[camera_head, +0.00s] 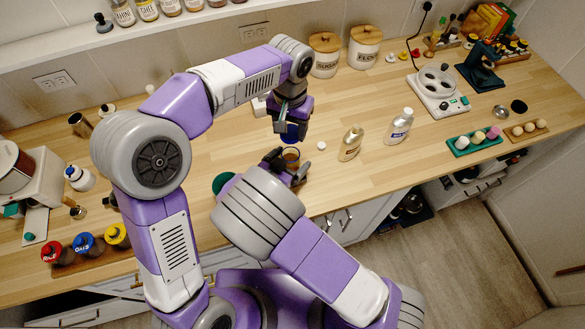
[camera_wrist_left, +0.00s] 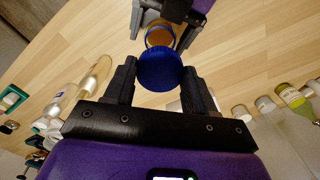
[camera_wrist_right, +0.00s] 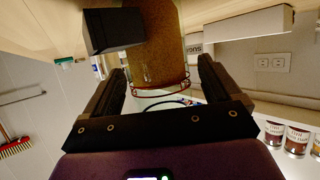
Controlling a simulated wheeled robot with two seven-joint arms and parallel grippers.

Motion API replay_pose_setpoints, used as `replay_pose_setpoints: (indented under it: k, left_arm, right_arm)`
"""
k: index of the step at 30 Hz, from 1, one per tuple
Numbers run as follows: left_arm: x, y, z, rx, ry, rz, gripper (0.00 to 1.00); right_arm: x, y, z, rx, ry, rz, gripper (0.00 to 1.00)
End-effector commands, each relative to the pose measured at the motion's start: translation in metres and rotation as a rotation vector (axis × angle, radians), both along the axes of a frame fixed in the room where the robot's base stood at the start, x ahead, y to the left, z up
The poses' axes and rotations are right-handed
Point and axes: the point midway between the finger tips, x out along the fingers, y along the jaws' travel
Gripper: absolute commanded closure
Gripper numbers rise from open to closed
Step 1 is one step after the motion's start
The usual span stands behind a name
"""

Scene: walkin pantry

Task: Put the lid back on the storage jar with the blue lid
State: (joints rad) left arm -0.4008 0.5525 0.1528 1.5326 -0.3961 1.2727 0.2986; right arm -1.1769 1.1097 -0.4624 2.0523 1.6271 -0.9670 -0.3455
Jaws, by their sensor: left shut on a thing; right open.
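My left gripper (camera_head: 290,120) is shut on the blue lid (camera_head: 289,134) and holds it above the open storage jar (camera_head: 291,155). In the left wrist view the round lid (camera_wrist_left: 160,70) sits between the fingertips, and the jar (camera_wrist_left: 160,36), with amber-brown contents, shows just past it. The lid appears apart from the jar. My right gripper (camera_head: 286,167) is open at the jar, its fingers on either side. In the right wrist view the jar (camera_wrist_right: 166,45) is between the open fingers. Whether they touch it is unclear; its base is partly hidden.
A small white item (camera_head: 321,145), a gold bottle (camera_head: 350,143) and a silver bottle (camera_head: 399,126) stand to the right. A green round thing (camera_head: 222,182) lies left of my right gripper. Red-, blue- and yellow-lidded jars (camera_head: 85,245) are at front left. Canisters (camera_head: 325,55) stand behind.

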Motion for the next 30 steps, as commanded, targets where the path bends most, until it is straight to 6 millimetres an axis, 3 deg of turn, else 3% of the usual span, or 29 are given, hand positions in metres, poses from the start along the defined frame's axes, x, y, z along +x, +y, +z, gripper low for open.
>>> replay_pose_setpoints:
  k: [7,22,26,30]
  left_arm:
    - [0.000,0.000,0.000,0.000,0.000,0.000,0.73]
    - [0.000,0.000,0.000,0.000,0.000,0.000,0.73]
    - [0.000,0.000,-0.006,0.002,0.001,0.000,0.73]
    - [-0.001,0.001,-0.027,0.003,0.003,-0.001,0.73]
  right_arm:
    - [0.000,0.000,0.000,0.000,0.000,0.000,0.13]
    - [0.000,0.000,0.000,-0.001,0.000,0.000,0.89]
    - [0.000,0.000,0.000,-0.001,0.001,-0.001,0.90]
    - [0.000,0.000,0.000,-0.001,0.000,0.000,0.90]
